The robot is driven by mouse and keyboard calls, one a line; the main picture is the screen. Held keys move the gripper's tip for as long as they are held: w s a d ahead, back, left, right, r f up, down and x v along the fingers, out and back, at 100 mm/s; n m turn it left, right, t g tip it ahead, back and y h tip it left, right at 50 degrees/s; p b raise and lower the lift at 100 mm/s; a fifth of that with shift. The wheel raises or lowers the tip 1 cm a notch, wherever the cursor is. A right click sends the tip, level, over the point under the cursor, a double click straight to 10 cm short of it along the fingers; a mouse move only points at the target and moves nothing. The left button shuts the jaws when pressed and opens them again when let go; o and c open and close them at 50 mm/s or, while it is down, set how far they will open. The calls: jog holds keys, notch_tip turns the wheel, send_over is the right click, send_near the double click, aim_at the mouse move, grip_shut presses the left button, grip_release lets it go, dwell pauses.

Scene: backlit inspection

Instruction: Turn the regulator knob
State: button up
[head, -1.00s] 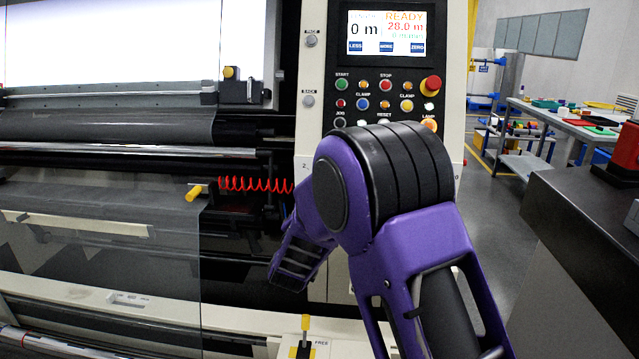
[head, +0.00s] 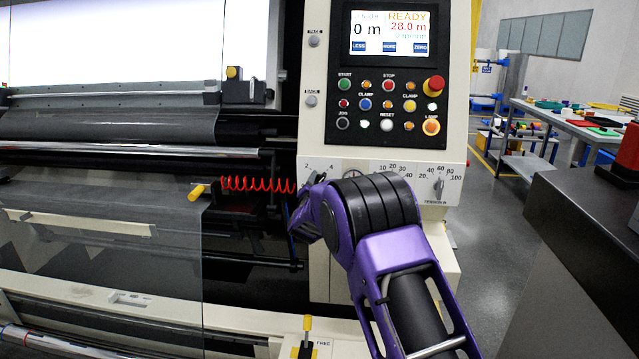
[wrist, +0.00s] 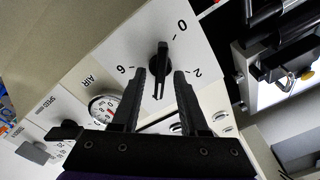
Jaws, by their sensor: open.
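The regulator knob (wrist: 161,58) is a black pointer knob on a white dial plate (wrist: 193,40) marked 0, 2 and 6 in the wrist view. My gripper (wrist: 160,76) is open, with its two black fingertips on either side of the knob's lower end. Gaps show between the fingers and the knob, and nothing is held. In the head view, my purple arm reaches to the left end of the dial row on the control panel (head: 425,170). There the arm mostly hides the regulator dial and the fingertips.
A round air gauge (wrist: 104,107) sits beside the dial, with a speed knob (wrist: 66,131) beyond it. The tension knob (head: 438,188) is at the panel's right end. A red coiled hose (head: 258,184) hangs left of the panel. Buttons and a lit screen (head: 388,35) are above.

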grip_shut()
